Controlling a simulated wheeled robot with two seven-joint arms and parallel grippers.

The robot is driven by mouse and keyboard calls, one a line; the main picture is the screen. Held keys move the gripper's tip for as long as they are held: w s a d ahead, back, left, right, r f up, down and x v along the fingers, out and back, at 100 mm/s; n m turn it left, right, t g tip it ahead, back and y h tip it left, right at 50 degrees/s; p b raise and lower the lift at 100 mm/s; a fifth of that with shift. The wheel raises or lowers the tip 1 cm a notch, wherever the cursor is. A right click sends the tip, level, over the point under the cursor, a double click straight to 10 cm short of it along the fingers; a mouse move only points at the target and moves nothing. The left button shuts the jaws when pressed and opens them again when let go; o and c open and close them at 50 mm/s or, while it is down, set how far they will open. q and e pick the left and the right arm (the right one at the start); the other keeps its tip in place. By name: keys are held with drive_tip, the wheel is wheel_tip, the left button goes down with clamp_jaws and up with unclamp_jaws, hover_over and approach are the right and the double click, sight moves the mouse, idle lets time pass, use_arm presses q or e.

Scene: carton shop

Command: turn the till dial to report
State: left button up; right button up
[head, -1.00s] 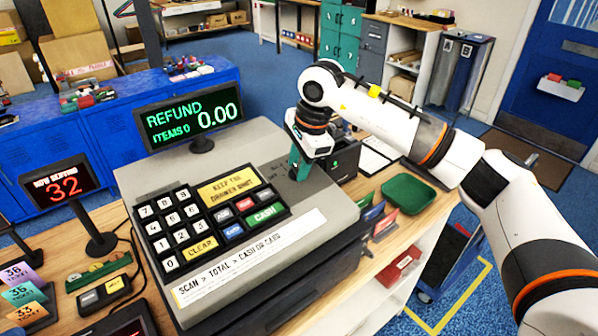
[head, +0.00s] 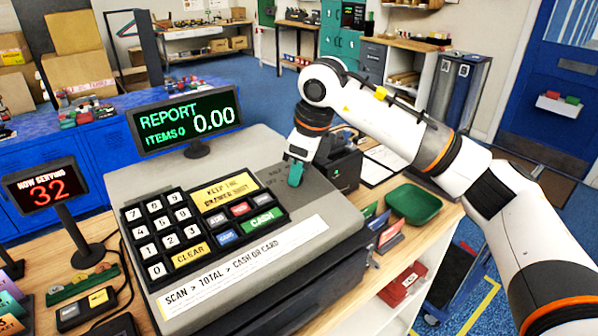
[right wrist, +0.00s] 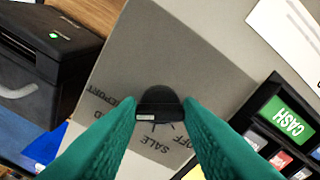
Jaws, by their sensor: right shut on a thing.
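The till (head: 300,225) stands on the wooden counter, and its display (head: 185,122) reads REPORT, ITEMS 0 and 0.00 in green. My right gripper (head: 294,178) points down onto the till's top, right of the keypad. In the right wrist view, its green fingers (right wrist: 158,122) are shut on the black till dial (right wrist: 158,101), one on each side. Printed words around the dial include SALE, OFF and REPORT, with another word partly hidden by a finger. The dial is hidden behind the fingers in the head view. My left gripper is not in view.
A small black printer (head: 340,170) stands right behind the gripper. A green tray (head: 413,203) lies on the counter to the right. The NOW SERVING sign (head: 45,186) showing 32 stands left of the till.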

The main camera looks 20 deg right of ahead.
drive_tip(key=shift+m, duration=0.4)
drive_tip(key=shift+r, duration=0.1)
drive_tip(key=o, duration=1)
drive_tip(key=b+v, duration=0.2)
drive_tip(key=v, duration=1)
